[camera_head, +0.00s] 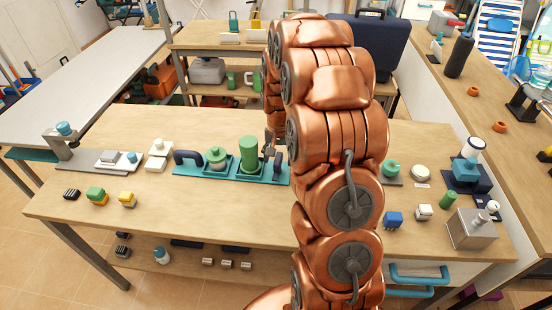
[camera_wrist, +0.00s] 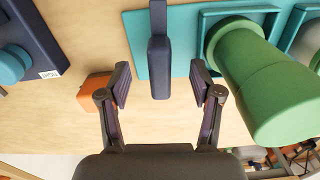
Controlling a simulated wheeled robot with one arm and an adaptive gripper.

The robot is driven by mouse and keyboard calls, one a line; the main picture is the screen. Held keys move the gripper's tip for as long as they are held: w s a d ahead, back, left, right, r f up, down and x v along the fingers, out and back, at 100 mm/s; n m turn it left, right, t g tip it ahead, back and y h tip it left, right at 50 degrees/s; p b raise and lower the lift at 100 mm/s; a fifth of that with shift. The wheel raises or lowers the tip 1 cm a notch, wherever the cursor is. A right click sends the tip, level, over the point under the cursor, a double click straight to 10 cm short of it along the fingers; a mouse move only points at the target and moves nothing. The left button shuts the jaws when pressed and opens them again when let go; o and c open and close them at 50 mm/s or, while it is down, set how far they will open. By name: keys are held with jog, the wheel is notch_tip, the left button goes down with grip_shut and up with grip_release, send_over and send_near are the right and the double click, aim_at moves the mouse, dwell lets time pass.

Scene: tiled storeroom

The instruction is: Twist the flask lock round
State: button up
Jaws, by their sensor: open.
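My gripper (camera_wrist: 160,88) is open, its two fingers on either side of a dark upright handle (camera_wrist: 160,62); gaps show on both sides. The handle stands at one end of a teal tray (camera_wrist: 137,30). A green cylindrical flask (camera_wrist: 258,85) stands in a square teal holder on the tray, right of my fingers in the wrist view. In the head view, the flask (camera_head: 249,155) is left of my arm, beside a green-topped jar (camera_head: 217,158). A navy block with a blue knob (camera_wrist: 14,62) and small label is at the wrist view's left. I cannot tell which part is the flask lock.
An orange block (camera_wrist: 95,88) lies behind the left finger in the wrist view. The tray's other handle (camera_head: 187,157) is at its left end. Several small blocks and a metal box (camera_head: 472,229) stand right of my arm. The table's front middle (camera_head: 200,215) is clear.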

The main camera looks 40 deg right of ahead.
jog(key=shift+r, duration=3.55)
